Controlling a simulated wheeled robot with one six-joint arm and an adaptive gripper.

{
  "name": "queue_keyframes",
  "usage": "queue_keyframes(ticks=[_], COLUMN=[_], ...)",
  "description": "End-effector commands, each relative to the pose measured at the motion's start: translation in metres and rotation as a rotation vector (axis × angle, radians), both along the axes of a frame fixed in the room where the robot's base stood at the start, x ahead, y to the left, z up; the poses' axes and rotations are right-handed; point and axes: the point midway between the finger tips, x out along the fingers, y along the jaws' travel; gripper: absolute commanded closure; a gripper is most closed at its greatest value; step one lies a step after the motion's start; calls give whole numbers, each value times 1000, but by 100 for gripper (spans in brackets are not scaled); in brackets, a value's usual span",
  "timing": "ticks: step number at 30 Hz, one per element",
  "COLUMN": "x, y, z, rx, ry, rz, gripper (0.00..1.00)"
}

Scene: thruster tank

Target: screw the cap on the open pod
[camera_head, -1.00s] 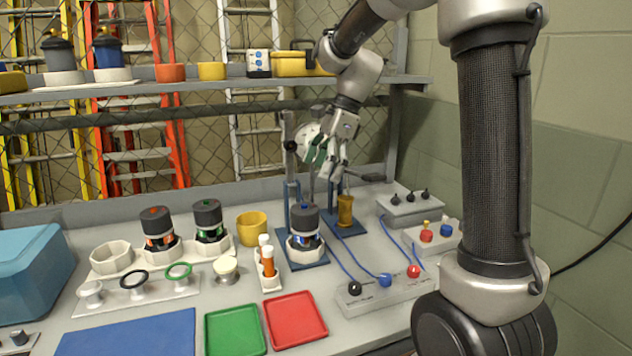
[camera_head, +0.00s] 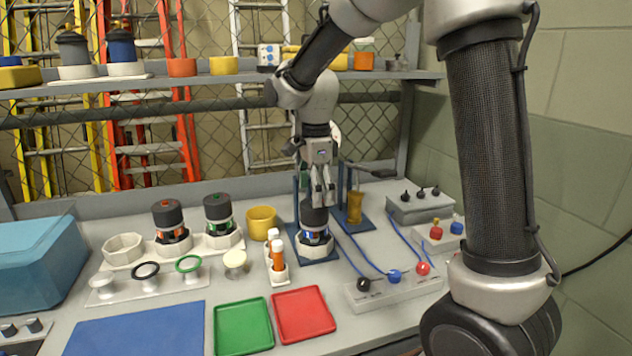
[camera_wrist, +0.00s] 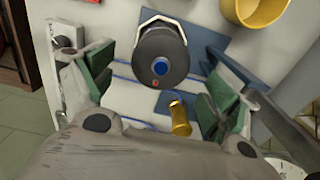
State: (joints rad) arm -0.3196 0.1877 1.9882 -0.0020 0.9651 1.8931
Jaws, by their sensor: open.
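A pod (camera_head: 315,238) with a blue glowing band stands upright in a white collar on a blue stand at the bench's middle. A dark grey cap (camera_head: 314,217) sits on top of it. In the wrist view, the cap (camera_wrist: 161,55) shows from above with a blue centre dot and a red mark on its rim. I cannot tell how tightly it is seated. My gripper (camera_head: 320,196) points down just above the cap, open. In the wrist view, its green-padded fingers (camera_wrist: 157,90) are spread left and right, with nothing held between them.
Two capped pods, orange-marked (camera_head: 169,222) and green-marked (camera_head: 219,214), stand left beside a yellow cup (camera_head: 261,222). A brass cylinder (camera_head: 354,207) stands close right of the blue stand. Green (camera_head: 243,327) and red (camera_head: 303,314) trays lie in front. A shelf (camera_head: 200,80) runs behind.

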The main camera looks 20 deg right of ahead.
Motion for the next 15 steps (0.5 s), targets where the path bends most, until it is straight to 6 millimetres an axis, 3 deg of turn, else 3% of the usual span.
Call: queue_keyframes(ticks=[6, 15], x=[-1, 0], y=[0, 0], z=[-35, -51], rx=[0, 1], ry=[4, 1], rz=[1, 1], gripper=[12, 12])
